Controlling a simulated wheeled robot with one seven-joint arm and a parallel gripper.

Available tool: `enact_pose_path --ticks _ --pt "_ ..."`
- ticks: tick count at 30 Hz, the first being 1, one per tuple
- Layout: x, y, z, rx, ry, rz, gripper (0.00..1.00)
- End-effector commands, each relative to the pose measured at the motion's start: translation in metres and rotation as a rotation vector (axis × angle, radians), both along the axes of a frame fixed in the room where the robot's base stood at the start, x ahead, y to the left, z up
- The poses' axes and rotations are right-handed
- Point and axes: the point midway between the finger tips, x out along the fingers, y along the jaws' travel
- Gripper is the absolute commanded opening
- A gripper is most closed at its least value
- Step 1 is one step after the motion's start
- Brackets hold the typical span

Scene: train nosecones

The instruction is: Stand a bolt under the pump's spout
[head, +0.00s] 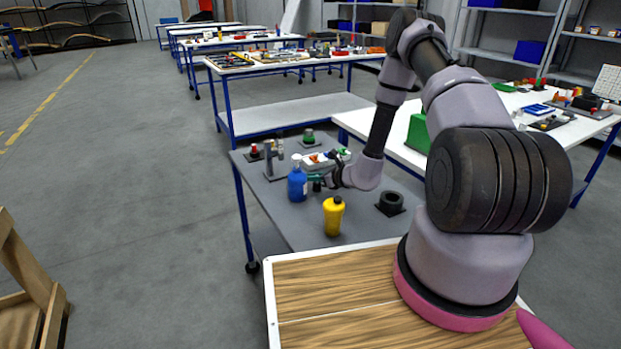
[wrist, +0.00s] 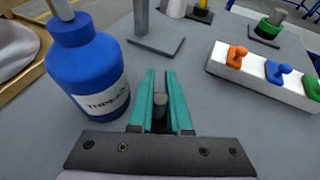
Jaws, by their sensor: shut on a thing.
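My gripper (wrist: 160,78) has teal fingers and is shut on a grey cylindrical piece, seemingly the bolt (wrist: 160,104), which shows between the fingers. How far the bolt is above the table is unclear. A blue bottle (wrist: 88,75) with a white label and a pale stem on top, seemingly the pump, stands upright just left of my gripper. Its spout is outside the wrist view. In the head view my gripper (head: 318,179) is low over the grey table, right beside the blue bottle (head: 297,184); the bolt is too small to make out there.
A white block (wrist: 270,78) with coloured pegs is at the right. A grey post on a plate (wrist: 141,25) stands ahead. A yellow bottle (head: 333,217) and a black ring-shaped piece (head: 390,203) are nearer the table's front. The table (head: 290,226) is bare at the front left.

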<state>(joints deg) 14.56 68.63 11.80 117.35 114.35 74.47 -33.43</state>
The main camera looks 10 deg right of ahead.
Motion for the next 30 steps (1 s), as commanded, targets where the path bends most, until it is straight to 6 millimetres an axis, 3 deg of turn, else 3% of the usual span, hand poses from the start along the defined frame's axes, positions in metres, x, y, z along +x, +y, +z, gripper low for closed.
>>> enact_pose_path --ticks 6,7,9,20,30 --pt "0.0 0.0 -0.001 0.0 0.0 0.0 0.0" --pt "0.0 0.0 -0.002 -0.001 -0.001 0.0 0.2" --pt "0.0 0.0 -0.001 -0.001 -0.001 0.0 0.46" --pt "0.0 0.0 0.001 -0.001 -0.001 0.0 0.46" --pt "-0.041 -0.036 0.023 -0.002 0.001 -0.001 0.46"
